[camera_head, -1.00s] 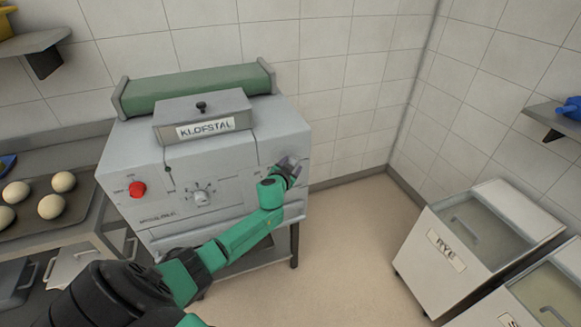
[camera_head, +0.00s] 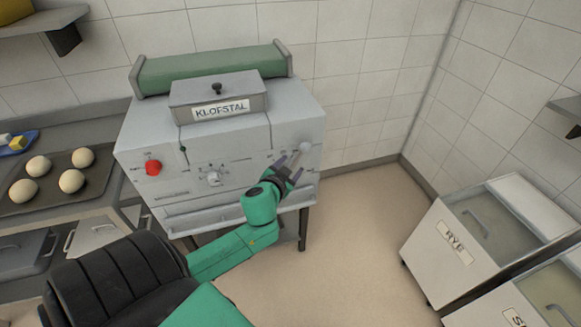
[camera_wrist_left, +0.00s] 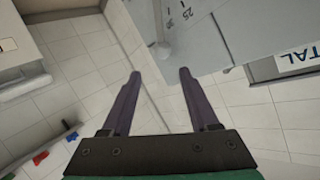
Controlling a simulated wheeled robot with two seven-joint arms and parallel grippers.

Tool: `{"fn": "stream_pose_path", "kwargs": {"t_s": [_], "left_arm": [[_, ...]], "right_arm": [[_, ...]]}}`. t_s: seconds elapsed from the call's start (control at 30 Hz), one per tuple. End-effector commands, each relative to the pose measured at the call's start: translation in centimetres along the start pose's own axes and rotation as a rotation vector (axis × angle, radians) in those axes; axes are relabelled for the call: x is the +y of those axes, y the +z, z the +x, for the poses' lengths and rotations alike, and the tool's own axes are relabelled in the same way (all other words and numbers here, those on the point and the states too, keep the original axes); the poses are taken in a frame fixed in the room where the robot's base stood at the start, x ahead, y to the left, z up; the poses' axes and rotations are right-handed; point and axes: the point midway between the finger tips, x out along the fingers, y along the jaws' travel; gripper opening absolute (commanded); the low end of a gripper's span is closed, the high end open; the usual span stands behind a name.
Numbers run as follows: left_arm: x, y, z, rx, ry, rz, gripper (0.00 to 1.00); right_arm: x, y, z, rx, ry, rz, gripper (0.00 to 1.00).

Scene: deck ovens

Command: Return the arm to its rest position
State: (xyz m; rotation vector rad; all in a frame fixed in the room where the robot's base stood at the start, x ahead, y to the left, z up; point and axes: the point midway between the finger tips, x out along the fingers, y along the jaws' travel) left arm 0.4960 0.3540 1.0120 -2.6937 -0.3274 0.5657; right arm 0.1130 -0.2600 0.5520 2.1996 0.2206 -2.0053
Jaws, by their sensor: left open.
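My left arm, green and black, comes in from the lower left in the head view. Its gripper (camera_head: 292,163) is in front of the right side of the grey machine's (camera_head: 150,205) front. The gripper is open, with a pale round knob (camera_head: 305,147) just beyond its tips. In the left wrist view the two dark fingers (camera_wrist_left: 160,73) are spread with nothing between them. My right gripper is not in view.
The machine carries a red knob (camera_head: 153,167), a dial (camera_head: 214,179) and a green roller (camera_head: 205,69). Dough balls lie on a dark tray (camera_head: 45,201) at the left. A bin marked RYE (camera_head: 425,252) stands at the right. The floor between is clear.

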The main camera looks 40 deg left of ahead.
Motion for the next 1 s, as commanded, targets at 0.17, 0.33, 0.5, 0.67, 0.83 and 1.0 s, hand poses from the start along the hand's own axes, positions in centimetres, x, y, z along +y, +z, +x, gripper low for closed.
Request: {"fn": "stream_pose_path", "kwargs": {"t_s": [0.17, 0.33, 0.5, 0.67, 0.83, 1.0], "left_arm": [[0.0, 0.0, 0.0, 0.001, 0.000, 0.000, 0.61], [0.0, -0.1, 0.1, 0.001, 0.000, 0.000, 0.61], [0.3, 1.3, 0.5, -0.024, 0.006, 0.003, 0.61], [2.8, 11.3, 2.4, -0.200, 0.064, 0.031, 0.61], [7.9, 26.8, 1.4, -0.459, 0.187, 0.056, 0.61], [14.0, 40.7, -4.4, -0.693, 0.332, 0.062, 0.61]], "right_arm": [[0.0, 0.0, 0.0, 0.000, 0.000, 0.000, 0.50], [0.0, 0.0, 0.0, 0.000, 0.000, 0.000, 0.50], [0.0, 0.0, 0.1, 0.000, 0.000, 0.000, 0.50], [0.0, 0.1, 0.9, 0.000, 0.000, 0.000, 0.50], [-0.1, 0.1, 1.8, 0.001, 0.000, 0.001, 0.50], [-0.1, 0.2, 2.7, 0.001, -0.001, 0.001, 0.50]]}}
